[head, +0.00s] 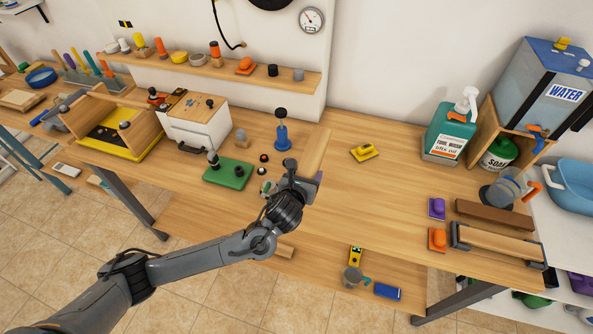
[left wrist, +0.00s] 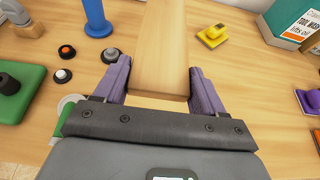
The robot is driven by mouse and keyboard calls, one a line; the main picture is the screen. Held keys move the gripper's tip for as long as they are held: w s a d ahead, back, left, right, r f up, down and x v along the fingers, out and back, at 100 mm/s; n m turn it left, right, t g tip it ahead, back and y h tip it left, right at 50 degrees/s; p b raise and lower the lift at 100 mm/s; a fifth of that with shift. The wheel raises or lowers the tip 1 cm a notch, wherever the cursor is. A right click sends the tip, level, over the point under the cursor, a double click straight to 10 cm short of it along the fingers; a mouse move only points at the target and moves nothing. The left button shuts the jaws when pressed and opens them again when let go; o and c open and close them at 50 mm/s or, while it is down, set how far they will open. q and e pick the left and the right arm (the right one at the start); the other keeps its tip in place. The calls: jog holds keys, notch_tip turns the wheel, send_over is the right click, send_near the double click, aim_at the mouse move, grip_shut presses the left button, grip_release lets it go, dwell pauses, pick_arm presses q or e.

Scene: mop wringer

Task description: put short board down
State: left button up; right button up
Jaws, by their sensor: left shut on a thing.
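The short board (head: 317,150) is a light wooden plank. My left gripper (head: 316,178) is shut on its near end, and the plank points away toward the back wall. In the left wrist view the board (left wrist: 161,50) runs straight ahead between the purple fingers of the gripper (left wrist: 160,78). The board is over the wooden workbench (head: 390,210); I cannot tell whether it touches the top. My right gripper is not in view.
A blue pump-like stand (head: 282,133) and a green plate (head: 229,174) are left of the board. A yellow block (head: 364,152) lies to its right. Purple (head: 437,208) and orange (head: 437,239) blocks stand by a brown bar (head: 494,216). The middle-right bench is clear.

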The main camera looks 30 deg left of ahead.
pick_arm(q)
jog(key=w+a+f, duration=0.4)
jog(key=w, duration=0.1)
jog(key=shift+w+a+f, duration=0.15)
jog(key=shift+w+a, duration=0.1)
jog(key=shift+a, duration=0.15)
jog(key=shift+f, duration=2.05)
jog(key=shift+f, duration=0.1)
jog(key=o, duration=1.1)
